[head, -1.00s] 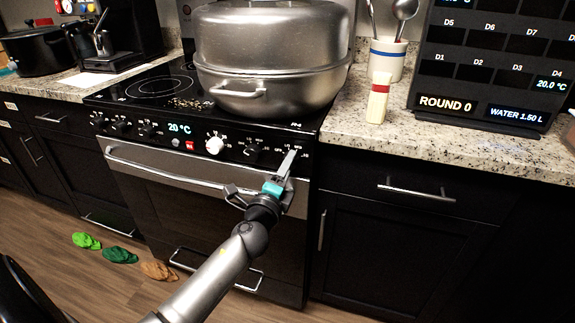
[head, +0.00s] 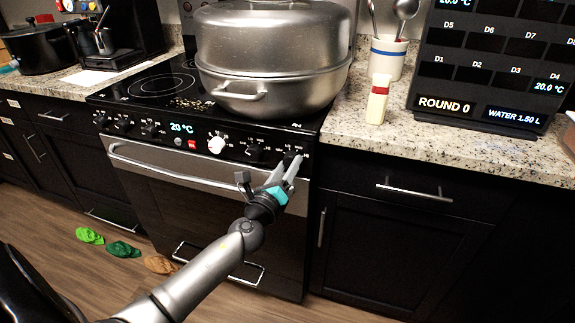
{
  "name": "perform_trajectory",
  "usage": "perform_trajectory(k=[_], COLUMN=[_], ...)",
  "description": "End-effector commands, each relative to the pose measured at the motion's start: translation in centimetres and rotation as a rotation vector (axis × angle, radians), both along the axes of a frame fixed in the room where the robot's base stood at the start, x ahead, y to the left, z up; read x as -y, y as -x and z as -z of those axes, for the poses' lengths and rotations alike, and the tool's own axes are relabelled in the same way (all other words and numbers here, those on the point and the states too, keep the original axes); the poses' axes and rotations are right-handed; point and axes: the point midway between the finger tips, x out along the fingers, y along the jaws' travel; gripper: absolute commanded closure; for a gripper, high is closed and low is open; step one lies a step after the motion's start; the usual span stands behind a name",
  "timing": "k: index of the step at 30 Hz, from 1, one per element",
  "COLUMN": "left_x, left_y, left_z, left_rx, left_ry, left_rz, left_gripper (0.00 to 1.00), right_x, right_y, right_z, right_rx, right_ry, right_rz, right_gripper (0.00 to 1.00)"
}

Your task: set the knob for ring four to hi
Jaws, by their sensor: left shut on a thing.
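The stove's front panel carries a row of dark knobs and one white knob (head: 216,144). The knob at the panel's right end (head: 291,155), under a small mark that looks like R4, is mostly hidden by my left gripper (head: 292,164). My left gripper reaches up from below with its fingers shut on this knob. The knob's pointer and the tiny scale around it are too small and covered to read. Another dark knob (head: 254,151) sits just left of it, clear of the fingers. My right gripper is not in view.
A large lidded metal stockpot (head: 270,55) covers the right of the hob, above the knobs. The steel oven handle (head: 170,170) runs below the panel. A cream and red object (head: 377,102) and a utensil crock (head: 387,58) stand on the right counter.

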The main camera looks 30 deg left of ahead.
Motion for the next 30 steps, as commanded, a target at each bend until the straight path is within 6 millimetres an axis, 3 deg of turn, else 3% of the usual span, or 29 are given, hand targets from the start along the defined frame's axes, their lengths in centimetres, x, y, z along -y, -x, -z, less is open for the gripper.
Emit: perform_trajectory(k=[17, 18, 26, 30], left_x=[0.04, 0.05, 0.01, 0.01], left_y=[-0.02, -0.01, -0.01, 0.0], left_z=[0.02, 0.02, 0.0, 0.0], left_rx=[-0.01, -0.01, -0.009, -0.009], left_ry=[-0.039, -0.039, -0.037, -0.036], left_rz=[0.002, 0.002, 0.001, 0.001], left_gripper=[1.0, 0.49, 0.2, 0.2], right_x=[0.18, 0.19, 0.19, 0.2], right_y=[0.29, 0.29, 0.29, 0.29], right_z=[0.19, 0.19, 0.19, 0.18], right_rx=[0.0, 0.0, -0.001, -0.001], right_ry=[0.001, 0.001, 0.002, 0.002], right_rz=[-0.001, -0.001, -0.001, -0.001], right_gripper=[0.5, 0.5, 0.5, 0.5])
